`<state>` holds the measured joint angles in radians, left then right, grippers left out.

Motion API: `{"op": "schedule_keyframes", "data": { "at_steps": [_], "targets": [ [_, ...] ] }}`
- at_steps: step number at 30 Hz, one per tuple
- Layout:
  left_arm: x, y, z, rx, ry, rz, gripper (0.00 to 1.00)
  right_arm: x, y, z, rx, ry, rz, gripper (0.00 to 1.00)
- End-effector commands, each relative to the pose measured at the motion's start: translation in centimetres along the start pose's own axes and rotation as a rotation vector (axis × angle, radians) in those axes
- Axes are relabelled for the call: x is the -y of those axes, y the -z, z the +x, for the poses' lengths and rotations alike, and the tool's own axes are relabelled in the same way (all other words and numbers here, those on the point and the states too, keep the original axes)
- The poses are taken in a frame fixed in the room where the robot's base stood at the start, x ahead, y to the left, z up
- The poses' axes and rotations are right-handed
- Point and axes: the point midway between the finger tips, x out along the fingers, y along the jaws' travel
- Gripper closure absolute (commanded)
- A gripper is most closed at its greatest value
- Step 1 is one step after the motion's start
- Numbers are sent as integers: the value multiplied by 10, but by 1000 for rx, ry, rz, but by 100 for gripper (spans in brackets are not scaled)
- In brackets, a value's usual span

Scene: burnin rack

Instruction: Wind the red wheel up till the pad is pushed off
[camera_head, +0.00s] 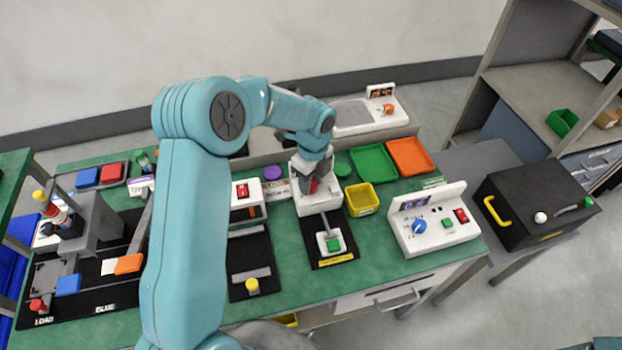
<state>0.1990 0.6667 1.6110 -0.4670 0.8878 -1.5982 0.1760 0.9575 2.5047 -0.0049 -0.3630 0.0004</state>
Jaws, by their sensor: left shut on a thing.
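My left gripper (313,178) points down at the top of a white upright device (324,203) in the middle of the bench. A bit of the red wheel (312,187) shows between its fingers, and the gripper is shut on it. The gripper and arm hide most of the wheel. In front of the device, on a black base (316,255), is a white block with a green top (333,244). I cannot make out which part is the pad. My right gripper is not in view.
A yellow bin (361,199) stands close to the right of the device. Green (373,162) and orange (411,156) trays lie behind it. A white control box (433,222) is further right, and a white box with a red switch (246,199) is to the left.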

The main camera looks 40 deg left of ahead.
Motion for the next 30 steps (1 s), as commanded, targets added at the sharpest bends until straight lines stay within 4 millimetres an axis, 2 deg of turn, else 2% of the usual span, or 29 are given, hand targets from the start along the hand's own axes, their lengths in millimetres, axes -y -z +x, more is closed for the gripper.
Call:
{"op": "schedule_keyframes", "data": {
  "at_steps": [15, 30],
  "targets": [
    [-1, 2, 0, 15, -1, 420, 91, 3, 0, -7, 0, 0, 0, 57],
    [-2, 2, 1, 19, -2, 568, 91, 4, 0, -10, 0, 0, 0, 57]
  ]
}}
